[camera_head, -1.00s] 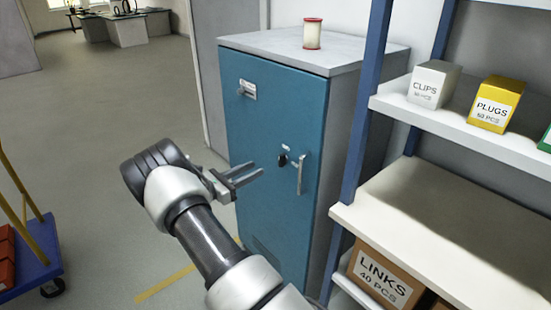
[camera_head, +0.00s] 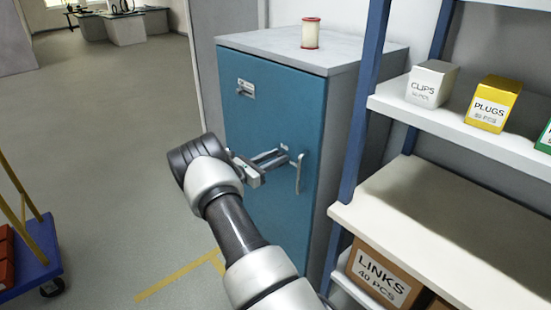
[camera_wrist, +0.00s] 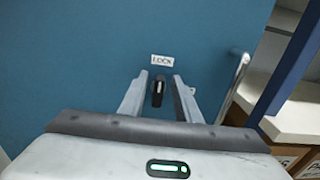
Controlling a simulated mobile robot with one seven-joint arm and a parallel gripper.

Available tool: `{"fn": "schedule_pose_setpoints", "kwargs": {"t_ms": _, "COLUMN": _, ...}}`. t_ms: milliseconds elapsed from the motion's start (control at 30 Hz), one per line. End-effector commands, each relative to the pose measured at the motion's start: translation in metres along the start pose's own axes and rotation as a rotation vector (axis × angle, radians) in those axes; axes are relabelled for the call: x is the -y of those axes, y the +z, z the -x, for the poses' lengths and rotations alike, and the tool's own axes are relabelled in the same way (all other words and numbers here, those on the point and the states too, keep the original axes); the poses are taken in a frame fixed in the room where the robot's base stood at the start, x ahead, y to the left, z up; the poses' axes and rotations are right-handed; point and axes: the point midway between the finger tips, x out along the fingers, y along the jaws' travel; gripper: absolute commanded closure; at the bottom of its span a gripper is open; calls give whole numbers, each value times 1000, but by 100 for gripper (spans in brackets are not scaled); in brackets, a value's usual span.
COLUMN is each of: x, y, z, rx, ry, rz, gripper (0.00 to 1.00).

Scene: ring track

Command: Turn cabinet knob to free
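A blue cabinet (camera_head: 268,120) with a grey top stands in the middle of the head view. Its black knob (camera_wrist: 158,92) shows in the wrist view, upright with a pale line on it, below a small label reading "LOCK" (camera_wrist: 162,60). My gripper (camera_head: 282,158) points at the door at knob height and hides the knob in the head view. In the wrist view the fingers (camera_wrist: 158,90) are apart, one on each side of the knob. I see no contact between them and the knob. The silver door handle (camera_head: 300,173) is just right of the gripper.
A white and red spool (camera_head: 311,33) stands on the cabinet top. A blue-framed shelf (camera_head: 450,125) with boxes is close on the right. A blue cart (camera_head: 35,250) stands at the left. The floor between is clear.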

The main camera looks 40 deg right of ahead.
Motion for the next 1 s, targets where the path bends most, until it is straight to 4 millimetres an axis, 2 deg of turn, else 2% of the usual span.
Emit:
{"fn": "schedule_pose_setpoints", "kwargs": {"t_ms": 33, "x": 0, "y": 0, "z": 0, "rx": 0, "ry": 0, "rz": 0, "gripper": 79}}
{"fn": "schedule_pose_setpoints", "kwargs": {"t_ms": 167, "x": 0, "y": 0, "z": 0, "rx": 0, "ry": 0, "rz": 0, "gripper": 100}}
{"fn": "schedule_pose_setpoints", "kwargs": {"t_ms": 567, "x": 1, "y": -3, "z": 1, "rx": 0, "ry": 0, "rz": -49, "gripper": 100}}
{"fn": "schedule_pose_setpoints", "kwargs": {"t_ms": 767, "x": 3, "y": -5, "z": 1, "rx": 1, "ry": 1, "rz": -169, "gripper": 100}}
{"fn": "schedule_pose_setpoints", "kwargs": {"t_ms": 1000, "x": 7, "y": -7, "z": 1, "rx": 1, "ry": 1, "rz": -385, "gripper": 100}}
